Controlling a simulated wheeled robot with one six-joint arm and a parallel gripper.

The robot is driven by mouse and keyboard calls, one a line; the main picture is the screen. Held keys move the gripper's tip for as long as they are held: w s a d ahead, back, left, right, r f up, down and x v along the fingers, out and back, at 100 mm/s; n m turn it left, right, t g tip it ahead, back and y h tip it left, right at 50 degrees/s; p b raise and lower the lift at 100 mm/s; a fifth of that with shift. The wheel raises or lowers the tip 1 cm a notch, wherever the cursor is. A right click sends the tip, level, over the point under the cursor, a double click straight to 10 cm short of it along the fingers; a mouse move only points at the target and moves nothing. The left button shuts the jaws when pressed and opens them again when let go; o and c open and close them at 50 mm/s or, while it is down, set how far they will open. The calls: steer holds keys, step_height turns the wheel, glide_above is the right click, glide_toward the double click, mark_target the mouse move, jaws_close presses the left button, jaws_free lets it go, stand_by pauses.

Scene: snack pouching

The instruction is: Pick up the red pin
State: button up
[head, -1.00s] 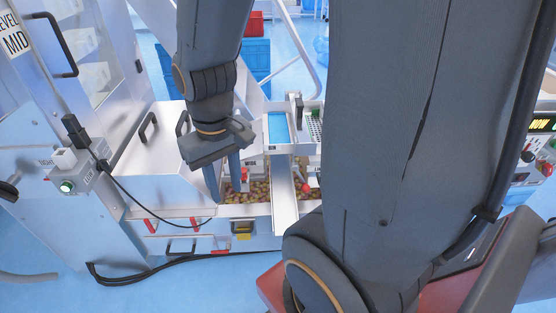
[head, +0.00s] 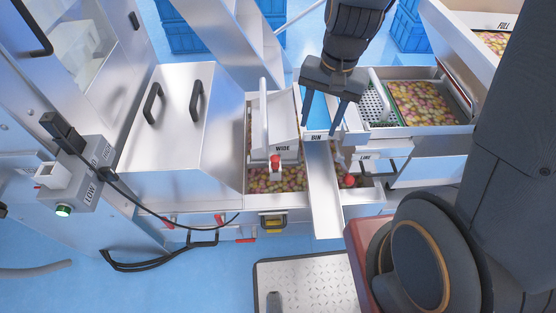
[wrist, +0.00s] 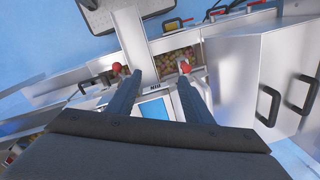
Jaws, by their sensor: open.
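Two red-topped parts could be the red pin. One red knob (head: 275,161) stands on the block marked WIDE, left of the metal chute (head: 323,185); the other, a red ball (head: 349,181), sits right of the chute. The wrist view shows a red ball (wrist: 117,68) by the left fingertip and a red knob (wrist: 184,67) by the right one. My gripper (head: 320,131) is open and empty, fingers pointing down over the chute near the BIN label. Its fingers (wrist: 157,80) are spread apart, and neither red part is between them.
Trough walls surround the multicoloured snacks (head: 262,180) on both sides of the chute. A metal hood with black handles (head: 165,120) stands at the left. A snack-filled tray (head: 425,103) is at the right. Clear blue floor (head: 190,285) lies in front.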

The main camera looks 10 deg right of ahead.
steer(key=w+a+f+m, duration=0.5)
steer(key=w+f+m, duration=0.15)
steer(key=f, duration=0.35)
steer(key=m+b, duration=0.2)
steer(key=m, duration=0.5)
glide_toward(276, 158)
steer(key=shift+y, duration=0.4)
step_height(276, 158, down, 5)
steer(key=shift+d+f, duration=0.15)
steer(key=shift+w+a+f+b, duration=0.15)
steer(key=shift+a+f, duration=0.1)
steer(key=shift+f, duration=0.75)
steer(key=shift+s+a+f+b, duration=0.15)
steer(key=shift+a+f, duration=0.1)
steer(key=shift+f, duration=0.75)
steer(key=shift+w+a+f+b, duration=0.15)
steer(key=shift+a+f, duration=0.1)
steer(key=shift+f, duration=0.75)
steer(key=shift+c, duration=0.4)
steer(key=c, duration=1)
